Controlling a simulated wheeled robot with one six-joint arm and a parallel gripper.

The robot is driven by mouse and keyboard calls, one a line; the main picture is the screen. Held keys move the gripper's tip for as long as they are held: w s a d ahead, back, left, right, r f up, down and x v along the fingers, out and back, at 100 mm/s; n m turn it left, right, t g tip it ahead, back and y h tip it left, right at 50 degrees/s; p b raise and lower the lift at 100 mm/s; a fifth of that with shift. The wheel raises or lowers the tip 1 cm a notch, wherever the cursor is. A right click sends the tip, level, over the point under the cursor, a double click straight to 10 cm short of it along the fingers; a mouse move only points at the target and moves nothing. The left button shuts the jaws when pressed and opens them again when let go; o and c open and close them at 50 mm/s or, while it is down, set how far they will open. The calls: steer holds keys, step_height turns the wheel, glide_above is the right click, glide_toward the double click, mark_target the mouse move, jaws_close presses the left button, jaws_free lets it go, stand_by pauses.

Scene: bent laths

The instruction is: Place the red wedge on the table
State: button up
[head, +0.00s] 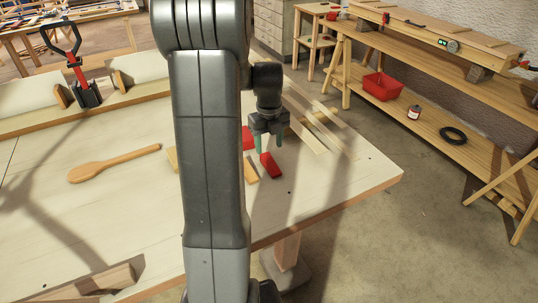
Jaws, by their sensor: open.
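A red wedge (270,165) lies on the pale wooden table (345,185), right of my arm. A second red piece (248,138) shows just behind it, partly hidden by my arm. My gripper (266,149) points down just above and behind the near red wedge. Its jaws are open, and nothing shows held between them. Whether the fingertips touch the near wedge cannot be told. My arm hides the middle of the table.
A yellowish block (250,174) lies beside the red wedge. Thin laths (318,128) lie behind my gripper. A wooden spoon (112,164) and a black-and-red clamp (82,80) are at the left. The table's front right corner is clear. A workbench (425,110) stands beyond.

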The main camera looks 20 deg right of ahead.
mark_target(269, 161)
step_height(269, 161, up, 6)
steer(key=shift+f, duration=0.1)
stand_by(0.5)
